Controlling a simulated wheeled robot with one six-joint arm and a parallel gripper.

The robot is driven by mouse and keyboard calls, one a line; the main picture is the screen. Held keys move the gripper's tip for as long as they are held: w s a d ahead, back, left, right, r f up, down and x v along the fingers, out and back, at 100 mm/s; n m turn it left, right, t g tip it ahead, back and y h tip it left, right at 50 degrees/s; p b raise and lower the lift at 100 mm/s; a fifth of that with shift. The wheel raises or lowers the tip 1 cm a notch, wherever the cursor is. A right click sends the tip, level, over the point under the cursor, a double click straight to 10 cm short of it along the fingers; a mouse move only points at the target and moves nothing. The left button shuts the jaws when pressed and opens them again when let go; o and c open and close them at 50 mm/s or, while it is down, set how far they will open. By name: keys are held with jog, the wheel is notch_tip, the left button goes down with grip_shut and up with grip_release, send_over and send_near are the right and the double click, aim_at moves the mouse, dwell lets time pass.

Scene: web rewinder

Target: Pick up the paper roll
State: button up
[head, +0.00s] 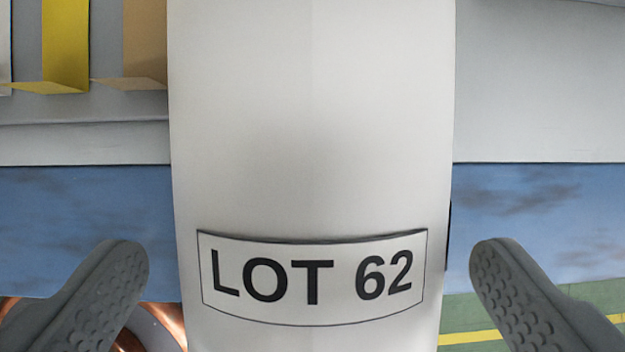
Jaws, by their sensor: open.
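The paper roll (312,130) is a large white cylinder standing upright in the middle of the head view. It runs from the top edge to the bottom edge, and both its ends are out of view. A label reading "LOT 62" (312,278) is on its lower front. My gripper (307,262) is open, with one grey studded finger at the lower left and the other at the lower right. The roll shows between the two fingers, with a visible gap on each side. Whether the fingers reach around the roll or stop in front of it, I cannot tell.
A grey surface (540,90) and a blue band (540,220) lie behind the roll. Yellow (65,40) and tan (145,40) blocks are at the upper left. A shiny copper-coloured object (160,322) shows at the lower left. Green floor with a yellow line (475,338) shows at the lower right.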

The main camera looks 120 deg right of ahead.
jog(key=x, duration=0.4)
jog(key=shift+w, duration=0.2)
jog(key=shift+r, duration=0.15)
jog(key=c, duration=1.3)
jog(key=shift+o, duration=0.2)
